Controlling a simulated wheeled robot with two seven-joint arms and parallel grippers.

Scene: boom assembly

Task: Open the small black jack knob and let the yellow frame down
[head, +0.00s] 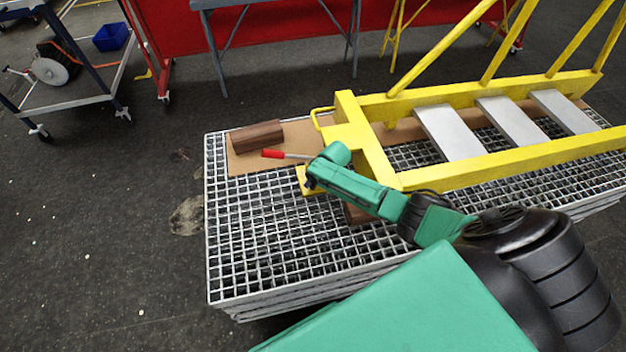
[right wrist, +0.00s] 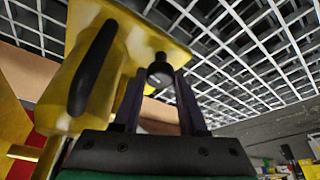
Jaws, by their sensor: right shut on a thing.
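The yellow frame (head: 372,150) lies over the grating stack, with its near end above the left part of the grating. In the right wrist view, the small black jack knob (right wrist: 160,74) sits at the edge of a yellow plate (right wrist: 150,38), between my fingertips. My right gripper (right wrist: 161,84) is shut on the knob. In the head view my right gripper (head: 309,181) is at the frame's near corner, and my own arm hides the knob. A longer black handle (right wrist: 92,66) stands on the yellow part, left of the fingers. My left gripper is not in view.
A brown wood block (head: 257,136) and a red-handled rod (head: 273,153) lie on a brown board (head: 240,163). Bare metal grating (head: 260,240) is free at the left. A trolley (head: 80,90) and a grey table (head: 280,3) stand farther back.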

